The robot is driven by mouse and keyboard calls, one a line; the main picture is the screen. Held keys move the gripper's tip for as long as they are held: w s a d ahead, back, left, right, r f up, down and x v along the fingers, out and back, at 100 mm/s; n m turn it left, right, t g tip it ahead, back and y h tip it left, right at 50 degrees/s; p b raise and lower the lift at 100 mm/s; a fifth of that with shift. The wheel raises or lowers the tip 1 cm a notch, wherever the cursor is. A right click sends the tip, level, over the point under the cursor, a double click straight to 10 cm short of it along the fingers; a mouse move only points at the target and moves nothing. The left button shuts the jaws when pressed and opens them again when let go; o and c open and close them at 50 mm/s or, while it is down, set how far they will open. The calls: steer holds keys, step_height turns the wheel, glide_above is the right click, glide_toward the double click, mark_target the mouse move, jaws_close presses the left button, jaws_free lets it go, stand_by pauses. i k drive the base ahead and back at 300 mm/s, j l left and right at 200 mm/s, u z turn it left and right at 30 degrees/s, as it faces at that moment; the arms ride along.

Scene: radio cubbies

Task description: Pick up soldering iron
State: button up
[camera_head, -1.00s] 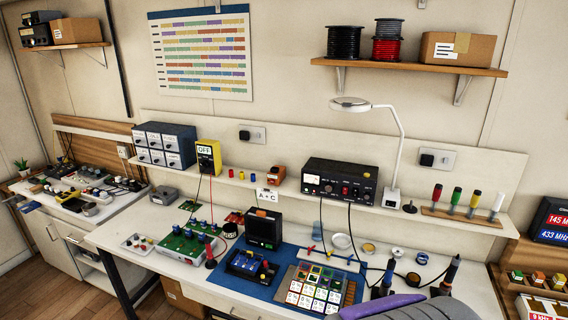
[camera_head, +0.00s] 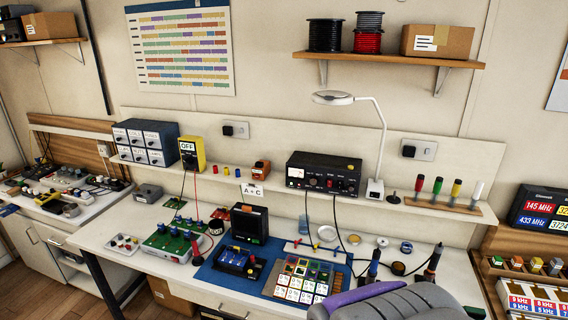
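Two dark, upright pen-like tools stand near the right end of the workbench (camera_head: 395,256). One tool (camera_head: 373,266) has a bluish lower part and stands left of the other. The taller dark tool (camera_head: 433,262) stands at the right, with a wide base or holder low on it. Dark cables run down to this area from a black station with knobs (camera_head: 322,173) on the shelf. I cannot tell for sure which of the two is the soldering iron. My gripper is not in view. A grey and purple shape at the bottom right hides the bench's front edge there.
A blue mat (camera_head: 217,277) holds a black-screened device (camera_head: 249,223) and a tile board (camera_head: 303,279). A green circuit board (camera_head: 172,242) lies left of it. A white lamp (camera_head: 376,187) stands on the shelf. Small round tins (camera_head: 406,247) lie near the tools.

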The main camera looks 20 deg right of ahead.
mark_target(372, 271)
steer(key=z, duration=1.1)
steer(key=u, duration=1.25)
steer(key=z, duration=1.25)
